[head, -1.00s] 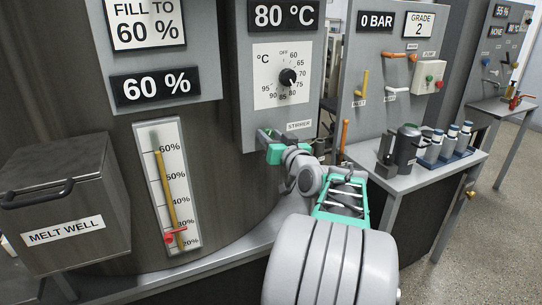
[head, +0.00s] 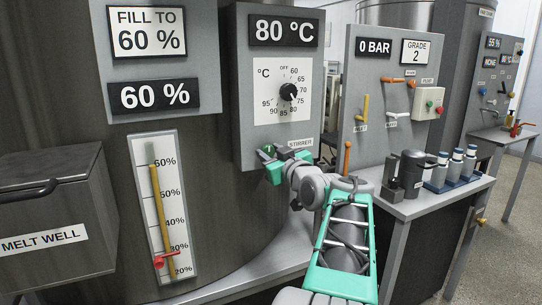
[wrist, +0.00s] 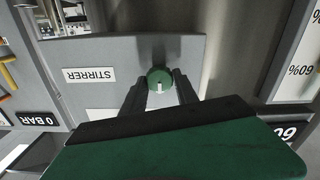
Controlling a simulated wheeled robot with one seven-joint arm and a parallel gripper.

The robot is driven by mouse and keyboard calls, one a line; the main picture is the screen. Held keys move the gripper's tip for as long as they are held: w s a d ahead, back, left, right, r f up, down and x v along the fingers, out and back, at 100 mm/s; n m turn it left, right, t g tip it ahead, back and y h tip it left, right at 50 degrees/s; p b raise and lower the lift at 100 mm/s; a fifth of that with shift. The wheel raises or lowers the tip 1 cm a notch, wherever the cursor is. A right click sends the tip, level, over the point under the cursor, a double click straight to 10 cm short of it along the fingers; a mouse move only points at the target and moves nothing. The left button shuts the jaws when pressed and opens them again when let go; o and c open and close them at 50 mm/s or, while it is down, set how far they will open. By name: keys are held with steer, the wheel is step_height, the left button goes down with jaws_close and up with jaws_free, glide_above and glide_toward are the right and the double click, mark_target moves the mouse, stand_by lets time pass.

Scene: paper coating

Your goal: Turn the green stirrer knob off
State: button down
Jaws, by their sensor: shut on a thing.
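The green stirrer knob (wrist: 160,77) is round with a white mark and sits on the lower part of the grey panel, beside the STIRRER label (wrist: 89,75). In the wrist view, which is upside down, my gripper (wrist: 160,88) has its two dark fingers on either side of the knob, shut on it. The white mark points toward the bottom of the wrist picture. In the head view my gripper (head: 270,160) is at the panel's lower edge, below and left of the STIRRER label (head: 300,144), and mostly covers the knob.
Above is the black temperature dial (head: 289,92) under an 80 °C display (head: 283,31). To the right, an orange upright lever (head: 347,158) and a side table (head: 400,205) with a dark jug (head: 412,172) stand near my arm. The melt well (head: 55,215) is far left.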

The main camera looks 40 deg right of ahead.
steer(key=c, duration=0.9)
jaws_free()
steer(key=shift+c, duration=0.2)
steer(key=v, duration=0.7)
steer(key=shift+s, duration=0.4)
steer(key=shift+a, duration=0.15)
